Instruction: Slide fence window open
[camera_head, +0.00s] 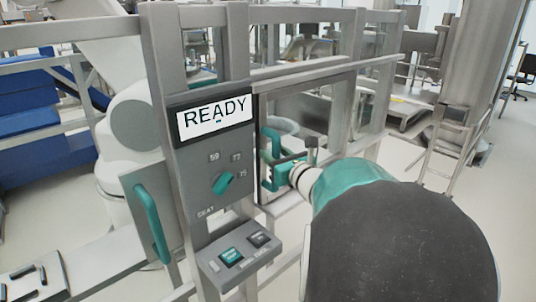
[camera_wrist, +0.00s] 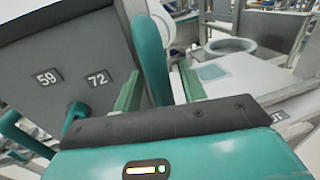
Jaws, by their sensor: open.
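The fence window (camera_head: 345,110) is a framed clear pane just right of the grey control post. Its upright teal handle (camera_head: 268,143) is at the pane's left edge. My gripper (camera_head: 283,172) is at this handle, with my arm reaching in from the lower right. In the wrist view, the handle (camera_wrist: 150,50) stands between the two green fingers of my gripper (camera_wrist: 160,88). The fingers are open, with one on each side of the handle. Whether either finger touches it I cannot tell. The handle's lower end is hidden behind the gripper body in the wrist view.
The grey control post has a READY display (camera_head: 215,118), a teal dial (camera_head: 223,183) and a button box (camera_head: 240,255) near my gripper. A second teal handle (camera_head: 152,222) is on a panel at the left. A bin-like container (camera_wrist: 232,47) shows beyond the window.

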